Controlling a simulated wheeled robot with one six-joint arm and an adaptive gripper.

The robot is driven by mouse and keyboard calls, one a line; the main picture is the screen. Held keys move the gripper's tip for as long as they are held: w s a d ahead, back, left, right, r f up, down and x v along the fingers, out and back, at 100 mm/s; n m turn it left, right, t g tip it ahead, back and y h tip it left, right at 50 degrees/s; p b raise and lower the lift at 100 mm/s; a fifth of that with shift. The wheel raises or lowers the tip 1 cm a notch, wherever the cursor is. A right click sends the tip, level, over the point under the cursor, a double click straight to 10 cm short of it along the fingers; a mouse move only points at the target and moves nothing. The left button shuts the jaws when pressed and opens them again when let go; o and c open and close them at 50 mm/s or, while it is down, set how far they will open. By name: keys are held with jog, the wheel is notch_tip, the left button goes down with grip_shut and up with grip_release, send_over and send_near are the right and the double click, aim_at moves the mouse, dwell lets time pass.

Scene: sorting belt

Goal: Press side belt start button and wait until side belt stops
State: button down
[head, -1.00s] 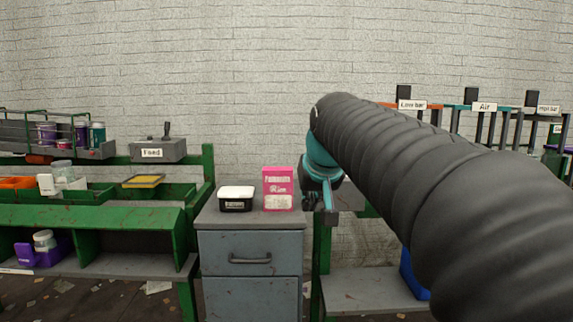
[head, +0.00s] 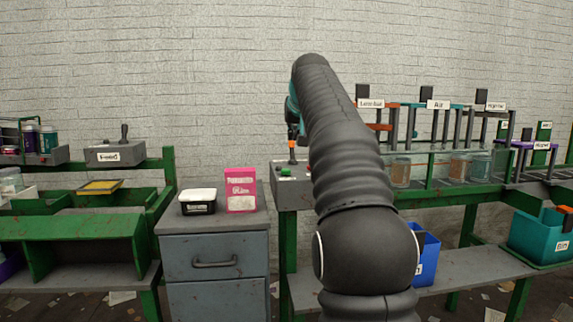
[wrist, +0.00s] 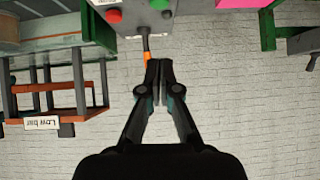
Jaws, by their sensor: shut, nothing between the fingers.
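A grey control box (head: 290,195) stands at the left end of the right-hand green bench, with a green button (head: 285,171) on top. In the wrist view, which is upside down, its green button (wrist: 158,4) and red button (wrist: 113,15) show at the top edge. A lever with an orange part (wrist: 147,56) rises from the box close to my fingertips; I cannot tell whether they touch. My gripper (wrist: 157,65) is shut and empty, above the box. In the head view my arm hides most of it. No button label is readable.
The belt with labelled low bar (head: 371,103), Air (head: 437,104) and high bar gates runs right of the box, with glass jars (head: 401,172) on it. A grey cabinet (head: 215,255) holds a pink box (head: 240,190) and a black tub (head: 198,207). A Feed lever box (head: 115,153) stands left.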

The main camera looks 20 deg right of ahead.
jog(key=shift+f, duration=0.1)
send_over(287, 177)
jog(key=f, duration=0.6)
jog(key=shift+s+f, duration=0.4)
jog(key=shift+f, duration=1.7)
jog(key=shift+a, duration=0.1)
